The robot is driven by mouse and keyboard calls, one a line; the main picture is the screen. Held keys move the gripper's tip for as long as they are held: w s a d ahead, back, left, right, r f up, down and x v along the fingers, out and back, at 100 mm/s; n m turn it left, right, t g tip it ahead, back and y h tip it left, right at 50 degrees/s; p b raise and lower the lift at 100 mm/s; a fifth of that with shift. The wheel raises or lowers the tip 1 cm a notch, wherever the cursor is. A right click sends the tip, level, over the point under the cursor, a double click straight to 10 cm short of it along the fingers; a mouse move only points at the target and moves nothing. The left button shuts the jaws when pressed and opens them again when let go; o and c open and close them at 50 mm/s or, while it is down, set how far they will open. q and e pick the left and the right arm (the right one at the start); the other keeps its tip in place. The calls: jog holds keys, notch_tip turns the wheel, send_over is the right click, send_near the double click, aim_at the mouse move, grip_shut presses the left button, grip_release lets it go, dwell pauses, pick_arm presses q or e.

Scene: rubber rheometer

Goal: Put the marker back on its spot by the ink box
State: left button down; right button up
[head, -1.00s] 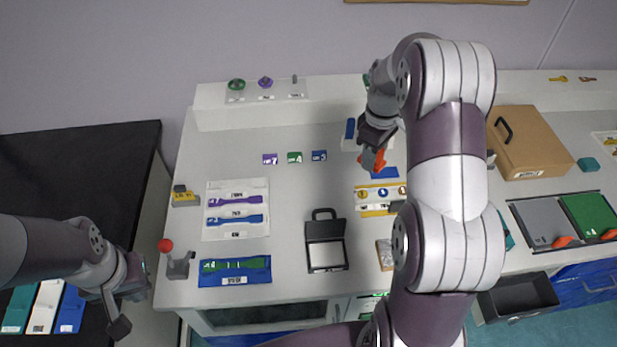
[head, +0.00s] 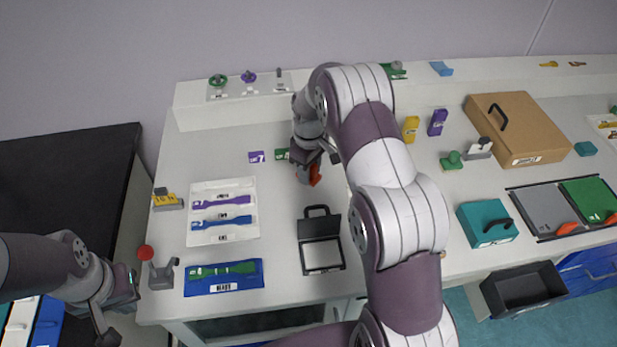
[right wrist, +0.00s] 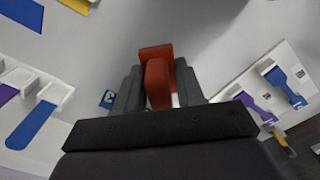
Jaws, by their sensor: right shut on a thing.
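My right gripper (head: 306,178) is shut on a red-orange piece, which I take to be the marker (head: 315,175). In the right wrist view the marker (right wrist: 158,80) shows as red blocks between the dark fingers (right wrist: 157,92). The gripper is above the counter, behind the open black case with a handle and pale pad, likely the ink box (head: 322,241). The marker's lower end is hidden, and I cannot tell its height above the counter. My left gripper (head: 118,305) hangs at the lower left, its fingers apart and empty.
Left of the ink box are a white board with purple and blue dumbbell strips (head: 223,211) and a blue tray with a green strip (head: 223,277). A red-knobbed grey device (head: 162,270) stands at the left edge. A teal box (head: 486,223) is right of my arm.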

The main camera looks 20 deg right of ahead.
notch_tip(320, 180, down, 4)
jog(key=shift+w+r+p, duration=0.1)
jog(key=shift+p, duration=0.4)
jog(key=shift+f, duration=0.2)
jog(key=shift+a+f, duration=0.1)
jog(key=shift+f, duration=0.05)
jog(key=o, duration=0.8)
jog(key=shift+o, duration=0.2)
